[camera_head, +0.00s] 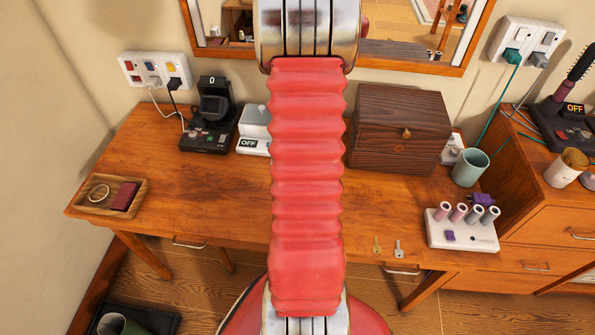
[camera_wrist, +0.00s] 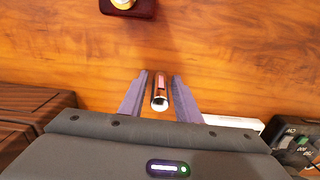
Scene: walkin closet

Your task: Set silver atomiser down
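In the wrist view, my gripper (camera_wrist: 160,82) has its two purple-grey fingers closed around a small shiny cylinder, the silver atomiser (camera_wrist: 160,92). It shows a silver and coppery shine with a round end toward the camera. Wooden tabletop (camera_wrist: 230,60) lies behind it; I cannot tell whether the atomiser touches the wood. In the head view, my red bellows arm covers the middle of the table (camera_head: 200,200), and neither the gripper nor the atomiser shows.
A dark wooden box (camera_head: 400,130) stands right of my arm. A white device marked OFF (camera_head: 254,146) and a black stand (camera_head: 210,115) are left. A dark piece with a gold round top (camera_wrist: 125,5) lies beyond the fingers. A white holder (camera_head: 462,232) stands right, near two keys (camera_head: 388,246).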

